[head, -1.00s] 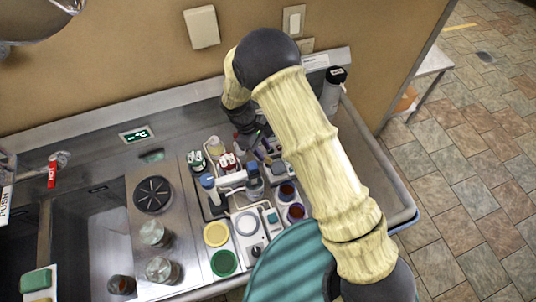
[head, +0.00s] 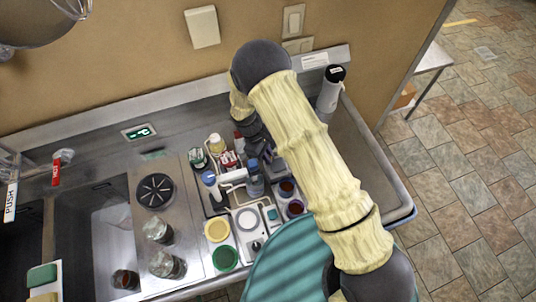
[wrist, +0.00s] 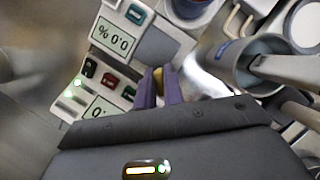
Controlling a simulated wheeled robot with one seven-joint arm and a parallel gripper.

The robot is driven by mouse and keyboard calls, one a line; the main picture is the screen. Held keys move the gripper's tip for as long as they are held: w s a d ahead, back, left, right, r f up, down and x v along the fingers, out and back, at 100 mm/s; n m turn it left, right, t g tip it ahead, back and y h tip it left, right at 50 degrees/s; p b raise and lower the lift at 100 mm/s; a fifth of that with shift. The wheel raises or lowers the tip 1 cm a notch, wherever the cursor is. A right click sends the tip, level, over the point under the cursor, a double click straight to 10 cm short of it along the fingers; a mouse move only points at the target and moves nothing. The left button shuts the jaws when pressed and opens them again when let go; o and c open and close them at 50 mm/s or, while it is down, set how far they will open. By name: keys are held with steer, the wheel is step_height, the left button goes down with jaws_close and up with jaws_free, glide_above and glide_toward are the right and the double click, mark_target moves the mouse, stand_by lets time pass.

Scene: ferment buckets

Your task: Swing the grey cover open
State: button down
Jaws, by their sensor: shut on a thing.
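My gripper shows in the wrist view with its two purple fingers (wrist: 160,78) close together around a small yellow piece. A plain grey panel (wrist: 158,44), which looks like the grey cover, lies right at the fingertips, beside a white unit with a percent display (wrist: 112,38). The yellow piece seems to belong to this cover, but the joint between them is not clear. In the head view my gripper (head: 266,160) is low among the small items on the counter, partly behind my arm. The cover is too small and hidden to make out there.
Close by stand a blue-rimmed grey vessel (wrist: 236,66) and a blue-capped bottle (head: 254,182). Red-filled cups (head: 295,208), a yellow-topped cup (head: 216,230) and a green-topped cup (head: 223,258) crowd the counter.

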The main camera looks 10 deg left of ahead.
steer(key=shift+m+b, duration=0.35)
steer(key=shift+m, duration=0.05)
steer(key=m+b, duration=0.1)
steer(key=m, duration=0.1)
steer(key=m+g+b, duration=0.1)
steer(key=m+b, duration=0.1)
steer(key=shift+f+g+y, duration=0.15)
steer(key=shift+g+y, duration=0.15)
steer(key=shift+y, duration=0.1)
steer(key=m+y+b, duration=0.1)
steer(key=m, duration=0.2)
steer(key=m+g+y+b, duration=0.1)
steer(key=m+b, duration=0.1)
steer(key=m, duration=0.1)
steer(key=shift+g, duration=0.3)
steer(key=m+y+b, duration=0.1)
steer(key=m, duration=0.3)
steer(key=shift+r+m+y+b, duration=0.2)
steer(key=shift+m+y+b, duration=0.5)
steer(key=shift+m, duration=0.8)
steer(key=c, duration=1.5)
jaws_free()
